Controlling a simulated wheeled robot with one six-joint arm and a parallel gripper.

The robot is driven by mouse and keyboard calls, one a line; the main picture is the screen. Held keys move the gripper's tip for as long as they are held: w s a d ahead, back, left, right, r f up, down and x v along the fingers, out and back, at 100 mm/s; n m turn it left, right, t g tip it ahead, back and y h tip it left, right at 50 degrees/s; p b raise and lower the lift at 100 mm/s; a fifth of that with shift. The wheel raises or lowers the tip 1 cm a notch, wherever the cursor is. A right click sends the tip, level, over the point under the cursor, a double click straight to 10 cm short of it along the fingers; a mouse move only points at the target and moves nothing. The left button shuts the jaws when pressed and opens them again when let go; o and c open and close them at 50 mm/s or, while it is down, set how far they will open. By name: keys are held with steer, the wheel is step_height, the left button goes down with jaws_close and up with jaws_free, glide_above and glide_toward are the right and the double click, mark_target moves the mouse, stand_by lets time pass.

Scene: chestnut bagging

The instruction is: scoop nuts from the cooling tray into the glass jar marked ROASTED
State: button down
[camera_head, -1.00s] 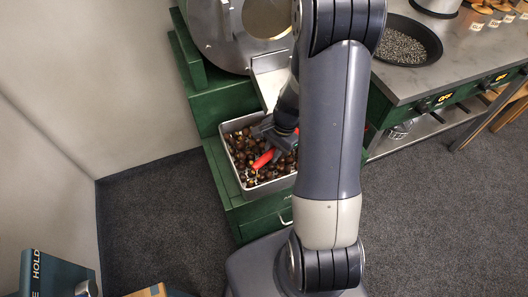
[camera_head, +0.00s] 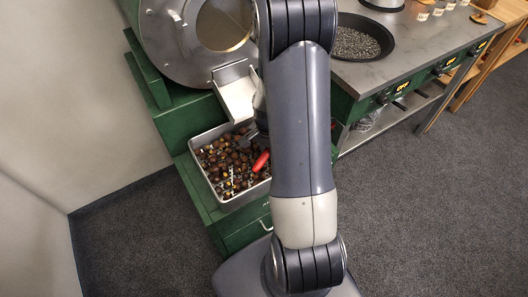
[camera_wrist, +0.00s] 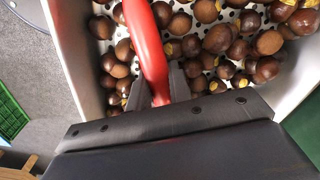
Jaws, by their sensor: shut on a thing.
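The metal cooling tray (camera_head: 246,197) holds many brown nuts (camera_head: 222,168) and sits on a green stand. In the wrist view its pale wall (camera_wrist: 76,48) and perforated floor show, with nuts lying on it. My gripper (camera_head: 254,141) is over the tray's right part, partly hidden by my arm. It is shut on a red handle (camera_head: 261,161). In the wrist view, my gripper's grey fingers (camera_wrist: 157,88) close around the red handle (camera_wrist: 148,45). The handle's far end is out of frame, so I cannot see a scoop head or its load. No jar marked ROASTED is visible.
A round metal drum (camera_head: 185,35) with a chute (camera_head: 237,93) stands behind the tray. A grey counter (camera_head: 400,70) at right carries a dark pan (camera_head: 357,44) and small labelled cups. Grey carpet (camera_head: 420,220) is open at the right front.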

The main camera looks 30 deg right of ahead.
steer(key=shift+r+h+b, duration=0.1)
steer(key=shift+h+b, duration=0.2)
steer(key=shift+b, duration=0.1)
steer(key=shift+r+h, duration=0.15)
steer(key=shift+h, duration=0.75)
steer(key=shift+a+p+v, duration=0.2)
steer(key=shift+p+v, duration=0.05)
steer(key=shift+v, duration=1.4)
steer(key=shift+a+p+v, duration=0.2)
steer(key=shift+a+v, duration=0.05)
steer(key=shift+v, duration=1.45)
steer(key=shift+w+r, duration=0.15)
